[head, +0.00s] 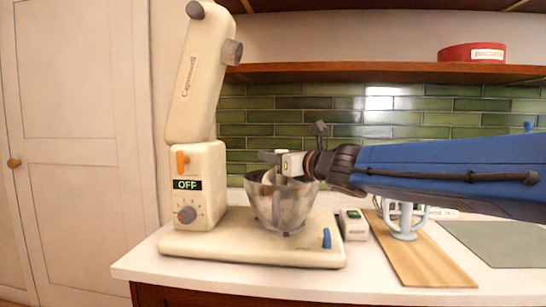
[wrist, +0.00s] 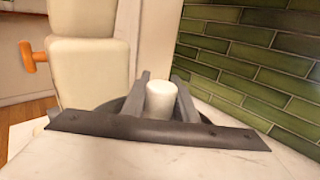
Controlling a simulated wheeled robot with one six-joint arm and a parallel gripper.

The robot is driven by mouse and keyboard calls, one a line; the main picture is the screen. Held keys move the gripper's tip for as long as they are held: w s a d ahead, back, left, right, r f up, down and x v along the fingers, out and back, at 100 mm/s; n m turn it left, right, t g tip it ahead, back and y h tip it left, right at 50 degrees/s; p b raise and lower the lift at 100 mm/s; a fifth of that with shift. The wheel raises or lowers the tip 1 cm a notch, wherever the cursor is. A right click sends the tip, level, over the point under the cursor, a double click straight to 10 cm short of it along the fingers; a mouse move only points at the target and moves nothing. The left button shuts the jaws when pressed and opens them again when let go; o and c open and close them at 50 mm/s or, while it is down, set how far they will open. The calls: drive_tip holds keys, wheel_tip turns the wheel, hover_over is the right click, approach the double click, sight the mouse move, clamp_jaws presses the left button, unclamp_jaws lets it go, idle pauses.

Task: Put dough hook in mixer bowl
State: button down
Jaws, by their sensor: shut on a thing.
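The steel mixer bowl (head: 291,207) stands on the base of the cream mixer (head: 198,190), whose head is tilted up and back. My gripper (head: 272,159) is over the bowl's mouth. It is shut on a pale piece, which I take to be the dough hook; its white round end (wrist: 161,98) shows between the two fingers in the wrist view. The lower part of the hook is hard to make out against the bowl, and I cannot tell whether it touches the bowl's inside.
The mixer display (head: 187,184) reads OFF. A small white box (head: 354,225) stands right of the mixer. A pale blue attachment (head: 404,231) is on a wooden board (head: 432,264), under my arm. A grey-green mat (head: 500,243) lies right; a red tin (head: 471,53) is on the shelf.

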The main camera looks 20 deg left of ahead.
drive_tip(key=shift+f, duration=0.65)
drive_tip(key=c, duration=1.4)
unclamp_jaws()
drive_tip(key=shift+f, duration=0.25)
drive_tip(key=shift+w+r, duration=0.1)
drive_tip(key=shift+r, duration=0.55)
drive_tip(key=v, duration=1.2)
drive_tip(key=shift+r, duration=0.25)
drive_tip(key=shift+d, duration=0.1)
